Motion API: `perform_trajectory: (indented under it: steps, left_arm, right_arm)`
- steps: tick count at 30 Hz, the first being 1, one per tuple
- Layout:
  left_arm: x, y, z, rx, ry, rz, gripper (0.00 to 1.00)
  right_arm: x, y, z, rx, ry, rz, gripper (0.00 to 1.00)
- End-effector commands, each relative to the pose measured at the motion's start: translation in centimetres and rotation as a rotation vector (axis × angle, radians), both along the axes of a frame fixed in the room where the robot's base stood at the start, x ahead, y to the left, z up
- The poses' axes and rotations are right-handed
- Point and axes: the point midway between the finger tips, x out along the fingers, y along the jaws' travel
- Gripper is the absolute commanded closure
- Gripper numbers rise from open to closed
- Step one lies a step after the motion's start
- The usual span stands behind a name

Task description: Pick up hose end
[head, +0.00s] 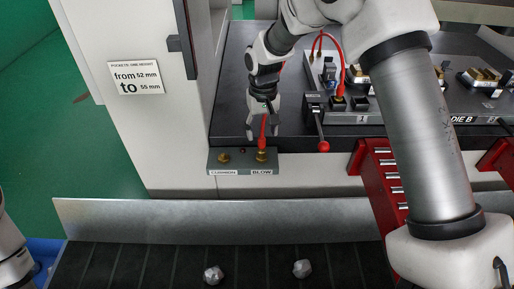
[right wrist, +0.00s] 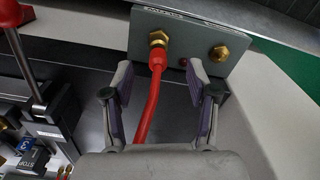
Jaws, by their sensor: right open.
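The red hose end (head: 262,142) sits upright on the brass BLOW fitting (head: 261,156) of the grey two-port block (head: 213,161). My right gripper (head: 263,131) is above the block, fingers pointing down around the hose. In the right wrist view the open fingers (right wrist: 160,78) are on either side of the red hose (right wrist: 152,100), with gaps on both sides. The hose end (right wrist: 158,59) there is on the left brass fitting (right wrist: 157,38). The CUSHION fitting (head: 223,157) is bare. My left gripper is not in view.
A lever with a red knob (head: 323,146) stands right of the block. Another red hose (head: 340,65) loops down to the station marked 1 (head: 362,119). A red drawer cabinet (head: 383,180) is at right. Two foil lumps (head: 213,274) (head: 302,268) lie on the dark conveyor (head: 150,265) in front.

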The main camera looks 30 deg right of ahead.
Motion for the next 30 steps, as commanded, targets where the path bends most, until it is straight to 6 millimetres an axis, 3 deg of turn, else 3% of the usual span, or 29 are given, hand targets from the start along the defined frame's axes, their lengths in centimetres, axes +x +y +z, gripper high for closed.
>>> perform_trajectory:
  steps: [12,19,20,24,30]
  left_arm:
    - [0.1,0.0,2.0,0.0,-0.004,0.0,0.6]
    - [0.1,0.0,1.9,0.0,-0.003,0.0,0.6]
    - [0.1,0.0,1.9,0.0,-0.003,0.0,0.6]
    - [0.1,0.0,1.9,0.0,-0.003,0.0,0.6]
    - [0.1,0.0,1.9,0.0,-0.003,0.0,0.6]
  right_arm:
    - [0.3,-0.2,-6.5,0.001,0.008,0.0,0.42]
    - [0.3,-0.2,-7.1,0.0,0.005,0.001,0.42]
    - [0.3,-0.2,-7.1,0.0,0.005,0.001,0.49]
    - [0.3,-0.2,-7.1,0.0,0.005,0.001,0.98]
    - [0.3,-0.2,-7.1,0.0,0.005,0.001,1.0]
